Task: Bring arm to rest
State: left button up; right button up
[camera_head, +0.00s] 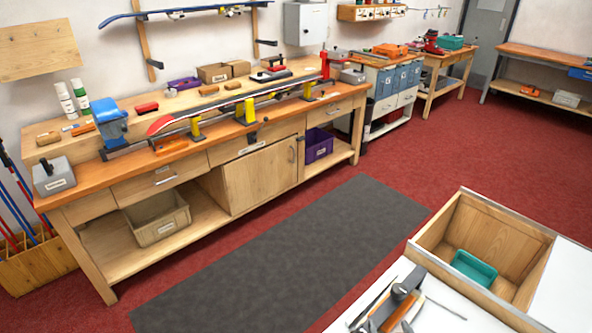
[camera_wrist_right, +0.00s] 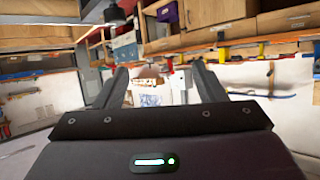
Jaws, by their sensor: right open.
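My right gripper (camera_wrist_right: 160,72) shows in the right wrist view as two dark grey fingers standing apart on a dark body. The gap between them is empty; only the distant room shows through it. No thing touches the fingers there. In the head view, dark, grey and orange shapes crowd the bottom edge over a white top, and I cannot tell which of them is gripper and which are tools. My left gripper is in neither view.
The long workbench (camera_head: 190,160) carries a blue vise (camera_head: 110,122) and a clamped ski. A grey mat (camera_head: 280,260) lies clear before it. At the lower right, an open wooden compartment (camera_head: 505,240) holds a teal tray (camera_head: 474,268). The wrist view is upside down.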

jog(key=s+a+r+n+g, duration=0.2)
jog(key=s+r+n+g, duration=0.1)
jog(key=s+r+g, duration=0.85)
notch_tip(320, 180, down, 35)
jog(key=s+b, duration=0.3)
jog(key=b, duration=0.2)
jog(key=s+d+f+b, duration=0.1)
jog(key=s+f+b, duration=0.1)
jog(key=s+f, duration=0.8)
jog(key=s+d+f+b, duration=0.2)
jog(key=s+f, duration=0.8)
jog(key=f, duration=0.5)
jog(key=shift+d+f+b, duration=0.15)
jog(key=shift+f+b, duration=0.1)
jog(key=shift+b, duration=0.25)
